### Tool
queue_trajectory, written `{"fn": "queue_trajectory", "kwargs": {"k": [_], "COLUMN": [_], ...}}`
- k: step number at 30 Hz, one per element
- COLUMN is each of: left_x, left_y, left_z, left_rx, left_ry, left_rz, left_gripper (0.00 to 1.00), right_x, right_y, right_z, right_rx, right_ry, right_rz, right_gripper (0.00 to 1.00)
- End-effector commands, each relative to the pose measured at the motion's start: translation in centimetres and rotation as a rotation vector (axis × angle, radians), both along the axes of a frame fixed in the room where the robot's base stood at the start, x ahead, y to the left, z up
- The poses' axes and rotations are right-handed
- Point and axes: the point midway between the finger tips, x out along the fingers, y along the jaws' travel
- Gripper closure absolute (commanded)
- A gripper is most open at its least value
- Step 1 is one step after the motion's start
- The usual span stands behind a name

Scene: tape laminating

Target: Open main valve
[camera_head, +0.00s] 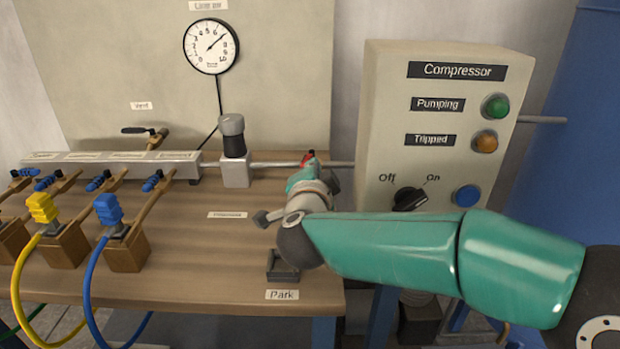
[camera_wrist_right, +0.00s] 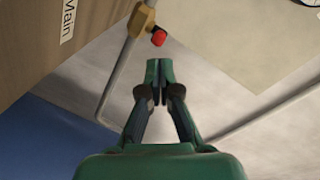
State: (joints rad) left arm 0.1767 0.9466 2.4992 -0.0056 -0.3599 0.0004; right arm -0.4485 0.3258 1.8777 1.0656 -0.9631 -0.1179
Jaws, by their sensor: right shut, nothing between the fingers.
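The main valve shows in the right wrist view as a brass body (camera_wrist_right: 141,20) on a grey pipe, with a red handle end (camera_wrist_right: 158,38) pointing towards my gripper. In the head view a bit of red (camera_head: 307,158) shows on the pipe just beyond my right wrist; the rest of the valve is hidden there. My right gripper (camera_wrist_right: 159,66) is shut and empty, its fingertips a short way from the red end and apart from it. In the head view my right arm hides most of the gripper. My left gripper is in neither view.
The compressor box (camera_head: 445,130) stands right of the bench (camera_head: 190,270), its knob (camera_head: 410,198) beside my right forearm. A regulator with a dark cap (camera_head: 232,135) sits left of the valve. A gauge (camera_head: 211,46) hangs above. A Main label (camera_wrist_right: 68,20) marks the bench edge.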

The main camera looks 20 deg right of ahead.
Motion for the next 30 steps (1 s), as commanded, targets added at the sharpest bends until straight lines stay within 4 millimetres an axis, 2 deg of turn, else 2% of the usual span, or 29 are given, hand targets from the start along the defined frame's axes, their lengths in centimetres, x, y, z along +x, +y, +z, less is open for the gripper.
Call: {"fn": "queue_trajectory", "kwargs": {"k": [3,9,23,30], "left_x": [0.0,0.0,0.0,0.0], "left_y": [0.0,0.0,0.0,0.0], "left_z": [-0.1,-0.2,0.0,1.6], "left_rx": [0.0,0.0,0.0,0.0], "left_ry": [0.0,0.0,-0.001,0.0], "left_rz": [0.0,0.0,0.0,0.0], "left_gripper": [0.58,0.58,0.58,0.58], "right_x": [1.7,3.1,3.3,3.6], "right_y": [-0.7,-1.3,-1.2,0.0], "right_z": [-0.3,-0.5,-0.4,-0.2], "right_rx": [0.0,-0.001,-0.001,-0.002], "right_ry": [0.001,0.0,0.001,0.003], "right_rz": [-0.004,-0.002,-0.006,-0.05], "right_gripper": [1.0,1.0,1.0,1.0]}}
